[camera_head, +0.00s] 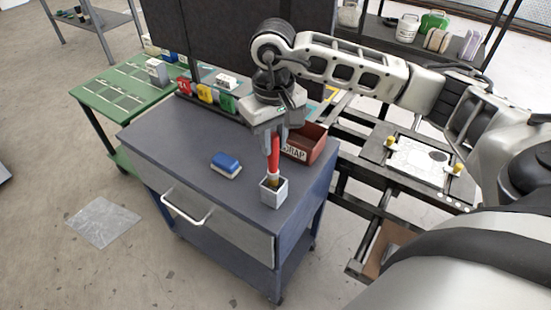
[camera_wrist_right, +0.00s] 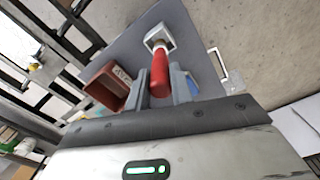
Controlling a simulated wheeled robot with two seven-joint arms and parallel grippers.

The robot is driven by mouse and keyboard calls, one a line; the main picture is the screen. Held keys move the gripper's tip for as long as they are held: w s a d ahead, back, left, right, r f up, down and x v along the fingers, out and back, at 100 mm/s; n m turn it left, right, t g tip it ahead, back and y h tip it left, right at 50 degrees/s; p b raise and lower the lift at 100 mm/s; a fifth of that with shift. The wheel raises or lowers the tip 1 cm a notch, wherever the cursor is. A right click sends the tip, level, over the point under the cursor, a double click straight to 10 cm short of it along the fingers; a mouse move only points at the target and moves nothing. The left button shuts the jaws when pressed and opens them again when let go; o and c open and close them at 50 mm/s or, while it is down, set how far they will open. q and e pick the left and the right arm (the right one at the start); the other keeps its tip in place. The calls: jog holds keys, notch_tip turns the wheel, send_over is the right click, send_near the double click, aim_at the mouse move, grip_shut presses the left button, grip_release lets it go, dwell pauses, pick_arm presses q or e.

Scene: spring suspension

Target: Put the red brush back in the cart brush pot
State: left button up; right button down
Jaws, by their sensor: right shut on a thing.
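The red brush (camera_head: 274,155) is upright, with its red handle up and its lower end at the grey square brush pot (camera_head: 273,192) on the cart top. My right gripper (camera_head: 270,132) is shut on the upper part of the handle, above the pot. In the right wrist view the red handle (camera_wrist_right: 160,72) lies between the two fingers (camera_wrist_right: 162,92), and the brush's far end meets the pot (camera_wrist_right: 159,38). The lower end appears to be inside the pot's opening; how deep is hard to tell. My left gripper is not in view.
The dark grey cart (camera_head: 180,150) also carries a blue block (camera_head: 226,164) left of the pot and a red-brown scrap bin (camera_head: 304,143) behind it. A green table (camera_head: 125,92) stands behind left. The cart top's front left is clear.

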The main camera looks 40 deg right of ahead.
aim_at(274, 171)
notch_tip(274, 171, down, 5)
jog(key=shift+r, duration=0.15)
jog(key=shift+f, duration=0.45)
jog(key=shift+f, duration=0.15)
jog(key=c, duration=1.2)
grip_release()
jog(key=shift+c, duration=0.2)
